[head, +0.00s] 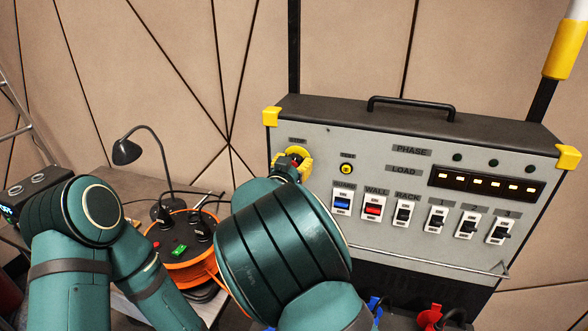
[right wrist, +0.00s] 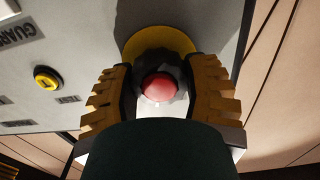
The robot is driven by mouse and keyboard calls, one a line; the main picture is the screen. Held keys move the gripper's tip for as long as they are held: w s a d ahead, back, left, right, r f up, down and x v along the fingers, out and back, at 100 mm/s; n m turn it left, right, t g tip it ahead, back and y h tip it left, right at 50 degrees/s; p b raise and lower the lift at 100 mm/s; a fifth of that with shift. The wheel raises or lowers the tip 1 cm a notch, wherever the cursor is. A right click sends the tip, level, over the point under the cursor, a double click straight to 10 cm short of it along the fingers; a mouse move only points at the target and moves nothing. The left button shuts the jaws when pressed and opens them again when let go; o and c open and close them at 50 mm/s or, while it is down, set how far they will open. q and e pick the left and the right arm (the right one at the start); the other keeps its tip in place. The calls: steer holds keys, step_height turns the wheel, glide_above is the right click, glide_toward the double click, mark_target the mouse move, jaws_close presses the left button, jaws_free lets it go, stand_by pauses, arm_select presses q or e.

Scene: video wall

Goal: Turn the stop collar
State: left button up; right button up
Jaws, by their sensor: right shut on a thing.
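The stop (head: 296,157) is at the upper left of the grey panel in the head view, with yellow around it. In the right wrist view a red button (right wrist: 159,87) sits inside a dark stop collar (right wrist: 160,64), with a yellow disc (right wrist: 160,37) behind it. My right gripper (right wrist: 160,90) has one ridged finger on each side of the collar and is shut on it. In the head view my right gripper (head: 287,168) is partly hidden behind my own arm. My left arm shows at the left, but its gripper is out of sight.
The grey control panel (head: 400,215) carries a yellow button (head: 346,169), a guarded blue switch (head: 342,203), a red switch (head: 373,210) and several black switches. An orange cable reel (head: 180,262) and a black lamp (head: 128,151) stand on the table at left.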

steer(key=shift+f+m+b, duration=0.15)
steer(key=shift+m+b, duration=0.15)
steer(key=shift+m, duration=0.2)
arm_select(q)
steer(key=shift+s+d+f+b, duration=0.1)
steer(key=shift+s+f+b, duration=0.1)
steer(key=shift+f+b, duration=0.45)
steer(key=shift+s+f+b, duration=0.25)
steer(key=shift+f+b, duration=0.2)
steer(key=shift+f, duration=0.45)
steer(key=shift+s+d+f+b, duration=0.1)
steer(key=shift+s+f+b, duration=0.1)
steer(key=shift+f+b, duration=0.45)
arm_select(e)
steer(key=shift+r+m, duration=0.2)
steer(key=shift+m, duration=1.8)
arm_select(q)
steer(key=shift+f, duration=0.15)
arm_select(e)
steer(key=o, duration=1.2)
steer(key=shift+s, duration=0.1)
steer(key=v, duration=1.2)
